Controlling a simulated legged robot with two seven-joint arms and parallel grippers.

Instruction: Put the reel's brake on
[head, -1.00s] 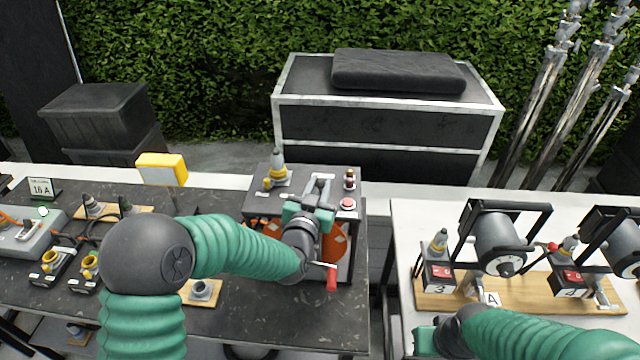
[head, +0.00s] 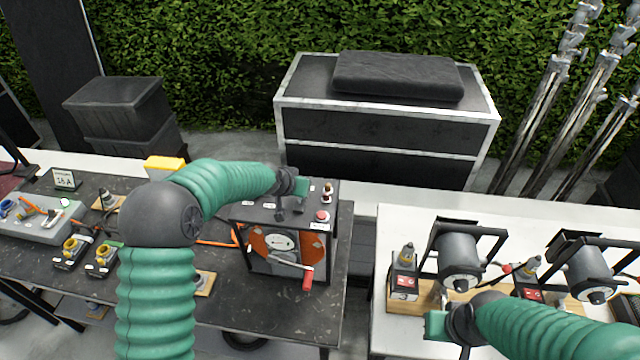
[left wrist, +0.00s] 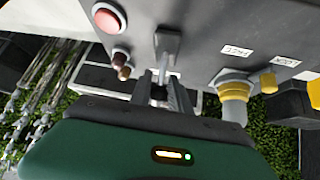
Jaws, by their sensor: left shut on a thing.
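The reel (head: 281,243) is an orange drum with a white label in a dark box on the left table. A crank with a red grip (head: 307,280) is on its front. My left gripper (head: 293,203) is over the box top, its jaws shut on a small grey lever. In the left wrist view the lever (left wrist: 168,50) rises from the panel between my fingertips (left wrist: 163,90). Two small white labels (left wrist: 237,50) sit beside it on the panel. My right gripper (head: 450,323) is over the front of the right table; its jaw opening is unclear.
A red button (head: 322,215) and small lamp stand beside the lever. A yellow-collared connector (left wrist: 235,95) stands on the panel. Grey reels (head: 460,262) and connectors fill the right table. Cables and a grey power strip (head: 40,220) lie at left.

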